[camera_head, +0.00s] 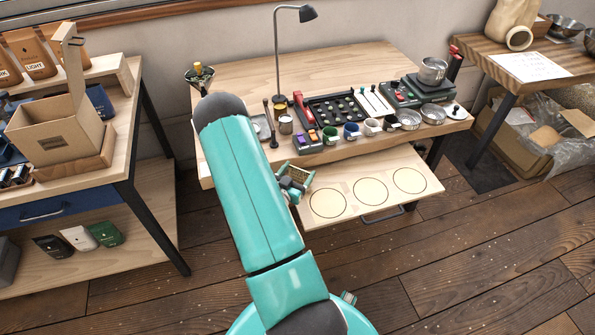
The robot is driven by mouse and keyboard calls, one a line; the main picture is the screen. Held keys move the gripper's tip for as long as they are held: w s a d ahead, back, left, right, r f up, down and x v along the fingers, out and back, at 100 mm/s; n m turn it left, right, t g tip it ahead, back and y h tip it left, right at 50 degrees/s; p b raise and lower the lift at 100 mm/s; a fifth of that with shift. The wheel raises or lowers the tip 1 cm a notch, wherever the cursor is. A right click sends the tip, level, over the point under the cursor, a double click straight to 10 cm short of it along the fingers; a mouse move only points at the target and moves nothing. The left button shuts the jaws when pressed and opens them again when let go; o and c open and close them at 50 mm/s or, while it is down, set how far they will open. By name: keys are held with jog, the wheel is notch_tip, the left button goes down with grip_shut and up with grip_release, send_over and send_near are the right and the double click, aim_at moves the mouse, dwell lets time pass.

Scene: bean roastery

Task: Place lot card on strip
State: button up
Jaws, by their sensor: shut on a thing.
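My gripper (293,187) is low in front of the table, at the left end of the pull-out board, partly hidden by my teal arm. It is shut on a small piece, which I take to be the lot card; the card's face is too small to read. A dark strip-like holder (308,148) with small orange and purple pieces sits at the table's front edge, above and beyond my gripper. I cannot tell for sure whether this is the task's strip.
The pull-out board (378,212) bears three empty circles. Several cups, a black tray (345,107), a lamp (278,60) and a scale with a metal bowl (432,71) crowd the table (240,82). A shelf with a cardboard box (55,138) stands at left.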

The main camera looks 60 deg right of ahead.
jog(key=shift+w+d+f, duration=0.1)
jog(key=shift+f, duration=0.55)
jog(key=o, duration=1.2)
jog(key=shift+a, duration=0.4)
jog(key=a, duration=0.7)
jog(key=s+a, duration=0.1)
jog(key=a, duration=0.3)
jog(key=shift+a, duration=0.2)
